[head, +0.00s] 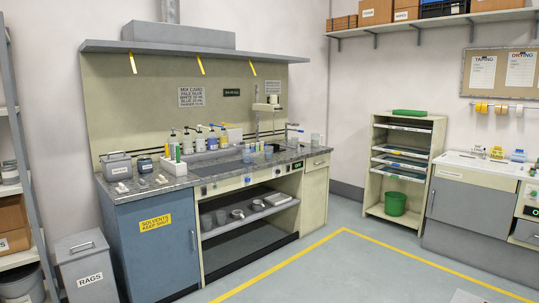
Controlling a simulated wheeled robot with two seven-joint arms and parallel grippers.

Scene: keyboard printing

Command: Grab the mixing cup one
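Several cup-like vessels stand on the grey speckled counter (215,170) of the mixing bench. A small translucent bluish cup (247,154) is near the middle, a second bluish cup (268,151) stands to its right, and a clear cup (315,140) is near the counter's right end. Grey cups (205,222) sit on the open shelf below. I cannot read a label on any of them, so I cannot tell which is mixing cup one. Neither of my grippers is in view.
Pump bottles (199,140) line the counter's back, with a grey lidded box (117,166) at left. A blue solvents cabinet (160,245) and a rags bin (88,268) stand at left. A shelf rack (403,160) stands right. Floor in front is clear.

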